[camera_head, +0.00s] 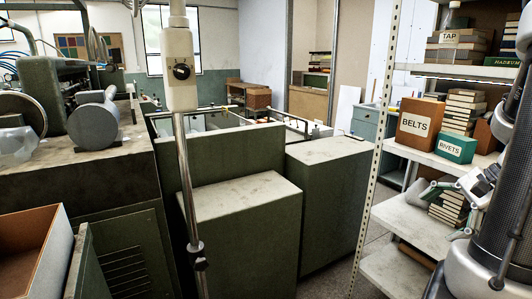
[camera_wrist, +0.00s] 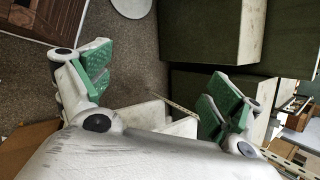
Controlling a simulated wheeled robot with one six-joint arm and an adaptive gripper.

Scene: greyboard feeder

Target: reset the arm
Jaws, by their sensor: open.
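My gripper (camera_head: 445,212) is at the right edge of the head view, beside the metal shelf rack, with its green finger pads in front of the lower shelf. It also shows in the wrist view (camera_wrist: 155,75), where the two fingers with green pads stand wide apart with nothing between them. My arm is partly cut off by the right edge of the head view. Whether the fingers touch the shelf or the books behind them cannot be told.
The rack (camera_head: 374,165) holds a BELTS box (camera_head: 418,125), a green RIVETS box (camera_head: 456,148) and several books. Green cabinets (camera_head: 240,215) stand at the middle. A grey pole (camera_head: 186,190) rises in front. An open box (camera_head: 30,255) is at the lower left.

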